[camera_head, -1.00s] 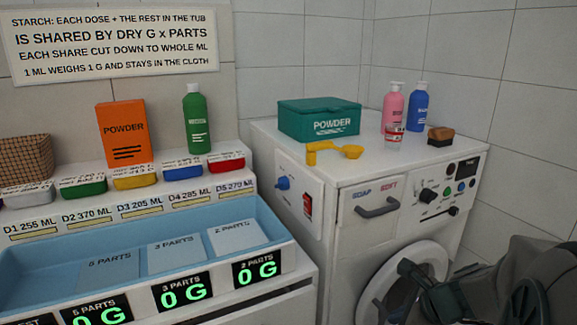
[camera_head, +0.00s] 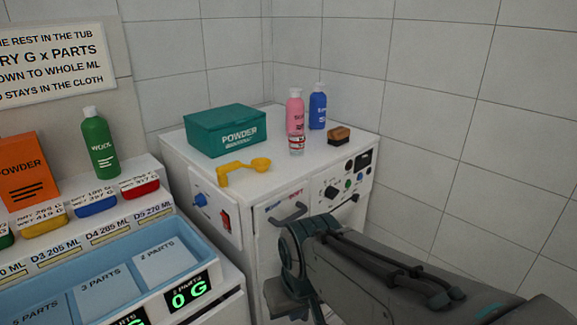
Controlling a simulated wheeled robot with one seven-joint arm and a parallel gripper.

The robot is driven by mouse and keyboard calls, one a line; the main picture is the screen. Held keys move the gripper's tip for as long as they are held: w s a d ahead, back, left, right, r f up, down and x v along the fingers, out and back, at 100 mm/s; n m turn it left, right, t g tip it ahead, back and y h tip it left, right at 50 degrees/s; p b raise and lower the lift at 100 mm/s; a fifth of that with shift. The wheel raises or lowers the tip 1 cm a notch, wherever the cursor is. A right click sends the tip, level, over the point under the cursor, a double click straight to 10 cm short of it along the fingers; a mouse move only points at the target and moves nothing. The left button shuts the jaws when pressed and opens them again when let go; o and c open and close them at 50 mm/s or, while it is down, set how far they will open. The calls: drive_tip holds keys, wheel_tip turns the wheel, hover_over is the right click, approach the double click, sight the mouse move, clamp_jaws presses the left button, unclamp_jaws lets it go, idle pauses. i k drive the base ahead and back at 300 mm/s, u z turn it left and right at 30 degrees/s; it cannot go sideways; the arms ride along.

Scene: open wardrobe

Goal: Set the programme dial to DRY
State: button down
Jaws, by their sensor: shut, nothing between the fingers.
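The washing machine (camera_head: 200,160) stands in the middle, with its control panel at the upper right of its front. A round black dial (camera_head: 331,192) sits on that panel, left of small coloured buttons. Its labels and setting are too small to read. My arm reaches in from the lower right, in front of the machine. My gripper (camera_head: 286,300) is at its end, low and below the panel, apart from the dial. It is shut and holds nothing; its fingertips are not clearly seen. The arm hides the round door and the lower front.
A yellow scoop (camera_head: 243,171), a teal powder box (camera_head: 225,130), pink (camera_head: 295,112) and blue bottles (camera_head: 318,108) and a brush (camera_head: 339,135) are on top. The blue tub (camera_head: 207,250) stands left.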

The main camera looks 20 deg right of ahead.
sight(331, 192)
drive_tip(key=u, duration=1.35)
drive_tip(key=k, duration=0.5)
drive_tip(key=z, duration=1.25)
